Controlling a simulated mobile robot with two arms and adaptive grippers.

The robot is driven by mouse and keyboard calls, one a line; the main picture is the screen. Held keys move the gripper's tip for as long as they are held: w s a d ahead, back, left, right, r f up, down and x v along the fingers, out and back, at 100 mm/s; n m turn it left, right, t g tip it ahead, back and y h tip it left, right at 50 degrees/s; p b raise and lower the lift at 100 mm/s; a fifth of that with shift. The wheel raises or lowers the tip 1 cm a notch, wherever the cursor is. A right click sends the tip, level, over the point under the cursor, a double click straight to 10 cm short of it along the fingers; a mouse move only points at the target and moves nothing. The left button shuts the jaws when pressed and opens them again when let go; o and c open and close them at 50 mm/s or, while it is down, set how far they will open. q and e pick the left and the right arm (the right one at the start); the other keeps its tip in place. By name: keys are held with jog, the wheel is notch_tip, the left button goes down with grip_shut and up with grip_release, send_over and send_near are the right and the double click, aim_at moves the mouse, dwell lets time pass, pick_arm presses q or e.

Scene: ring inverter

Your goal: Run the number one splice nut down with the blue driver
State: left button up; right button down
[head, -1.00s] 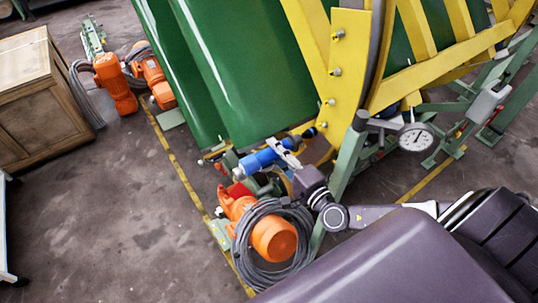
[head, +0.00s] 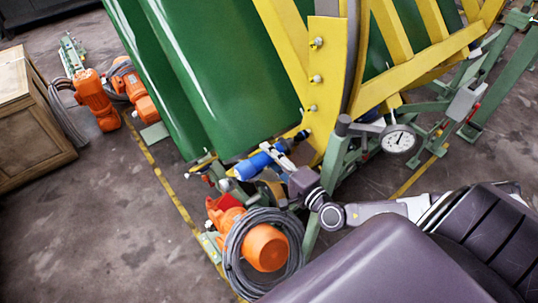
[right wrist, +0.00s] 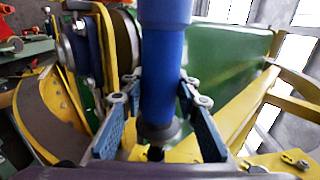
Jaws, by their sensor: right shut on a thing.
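The blue driver (head: 258,164) is held slantwise beside the lower part of the yellow ring plate (head: 323,90). Its far end is close to the plate's lower edge; I cannot tell whether it touches a nut. My right gripper (head: 282,152) is shut on the driver. In the right wrist view the blue driver body (right wrist: 163,75) stands between the two fingers of my right gripper (right wrist: 160,98). Several splice nuts show on the plate, the top one (head: 316,42) clearest; no number is readable. The left gripper is out of view.
An orange motor (head: 265,247) with coiled grey cable sits below the driver. A dial gauge (head: 399,139) is right of the plate. The green drum (head: 200,75) fills the upper middle.

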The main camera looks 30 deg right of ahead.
jog(key=shift+w+d+r+b, duration=0.1)
jog(key=shift+d+r+b, duration=0.1)
jog(key=shift+d, duration=0.35)
jog(key=shift+w+d+r+b, duration=0.1)
jog(key=shift+d+b, duration=0.05)
jog(key=shift+d, duration=0.35)
dwell(1.1)
jog(key=shift+d, duration=0.35)
dwell(1.5)
jog(key=shift+a, duration=0.1)
jog(key=shift+s+a+p, duration=0.1)
jog(key=shift+a+p, duration=0.6)
jog(key=shift+a, duration=0.35)
jog(key=shift+s+a+f+p, duration=0.15)
jog(key=shift+a+p, duration=0.35)
jog(key=shift+a, duration=0.95)
